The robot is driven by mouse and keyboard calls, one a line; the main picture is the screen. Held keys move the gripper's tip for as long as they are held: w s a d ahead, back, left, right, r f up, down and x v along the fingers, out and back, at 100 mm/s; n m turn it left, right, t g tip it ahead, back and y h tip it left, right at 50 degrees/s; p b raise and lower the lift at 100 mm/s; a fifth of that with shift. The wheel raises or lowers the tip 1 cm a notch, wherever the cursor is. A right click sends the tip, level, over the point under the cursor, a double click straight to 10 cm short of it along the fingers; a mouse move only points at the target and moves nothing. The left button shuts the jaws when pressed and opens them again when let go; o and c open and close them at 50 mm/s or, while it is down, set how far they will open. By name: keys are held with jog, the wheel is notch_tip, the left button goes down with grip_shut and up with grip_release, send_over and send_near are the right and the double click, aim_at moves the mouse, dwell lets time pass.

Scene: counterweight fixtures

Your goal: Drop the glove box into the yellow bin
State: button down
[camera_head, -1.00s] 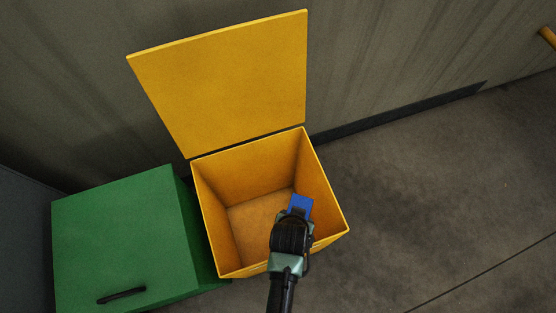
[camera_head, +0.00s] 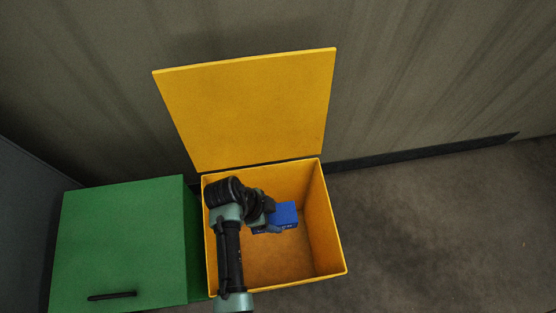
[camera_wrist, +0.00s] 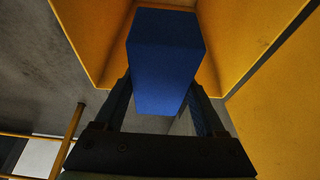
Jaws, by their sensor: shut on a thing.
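The blue glove box (camera_head: 284,213) is held by my gripper (camera_head: 268,212) over the open mouth of the yellow bin (camera_head: 328,228). The bin's lid (camera_head: 250,110) stands raised at the back, against the wall. In the wrist view the glove box (camera_wrist: 165,60) sits between the two dark fingers of my gripper (camera_wrist: 165,105), which is shut on it. The yellow bin's walls (camera_wrist: 245,35) show behind the box there. My arm hides the left part of the bin's opening. How high the box is above the bin floor I cannot tell exactly.
A green bin (camera_head: 120,240) with a shut lid and a dark handle (camera_head: 112,296) stands close to the left of the yellow bin. A grey wall (camera_head: 430,80) runs behind both. The concrete floor (camera_head: 440,230) to the right is clear.

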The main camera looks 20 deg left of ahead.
jog(key=shift+f+b, duration=2.35)
jog(key=shift+f, duration=0.4)
grip_release()
jog(key=p+v, duration=0.1)
jog(key=v, duration=1.2)
jog(key=shift+w, duration=0.1)
